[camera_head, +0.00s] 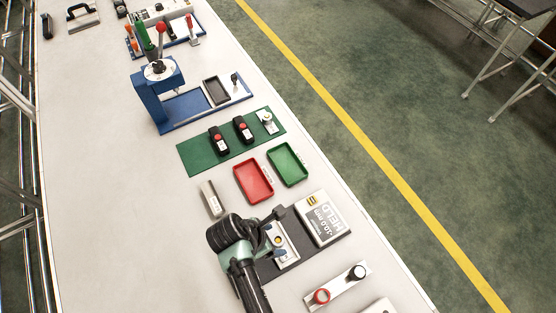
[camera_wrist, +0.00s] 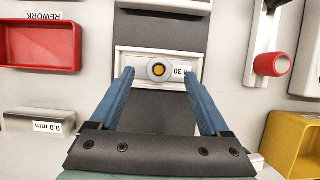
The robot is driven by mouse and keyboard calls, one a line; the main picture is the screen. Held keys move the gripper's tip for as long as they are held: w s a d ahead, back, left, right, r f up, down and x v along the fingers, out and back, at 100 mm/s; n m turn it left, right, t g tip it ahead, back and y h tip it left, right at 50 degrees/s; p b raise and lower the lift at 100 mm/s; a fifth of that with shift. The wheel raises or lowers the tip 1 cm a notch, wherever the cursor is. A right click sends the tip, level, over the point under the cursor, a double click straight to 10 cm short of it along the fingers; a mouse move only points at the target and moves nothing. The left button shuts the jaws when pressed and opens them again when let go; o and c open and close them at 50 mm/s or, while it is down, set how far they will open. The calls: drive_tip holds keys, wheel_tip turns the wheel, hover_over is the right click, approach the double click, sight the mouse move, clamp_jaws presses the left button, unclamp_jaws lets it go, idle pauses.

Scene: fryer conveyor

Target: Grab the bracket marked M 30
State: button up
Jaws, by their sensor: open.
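The bracket (camera_wrist: 140,60) is a light metal plate with a round, yellow-centred boss. Its label is partly covered, with "30" readable in the wrist view. It lies on a dark mat (camera_wrist: 160,105). In the head view the bracket (camera_head: 279,243) shows just right of my arm's end. My gripper (camera_wrist: 158,74) is open, with two blue fingers apart and nothing held between them. In the wrist view the fingertips overlap the near edge of the bracket, one on either side of the boss. Whether they touch it I cannot tell.
A grey-white box marked HELD (camera_head: 322,218) stands right of the bracket. A red REWORK tray (camera_head: 253,181), a green tray (camera_head: 287,164) and a metal block (camera_head: 211,199) lie behind. A strip with red and black knobs (camera_head: 340,287) lies in front. The table's left side is clear.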

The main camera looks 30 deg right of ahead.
sight(278, 241)
drive_tip(key=shift+x, duration=1.15)
clamp_jaws()
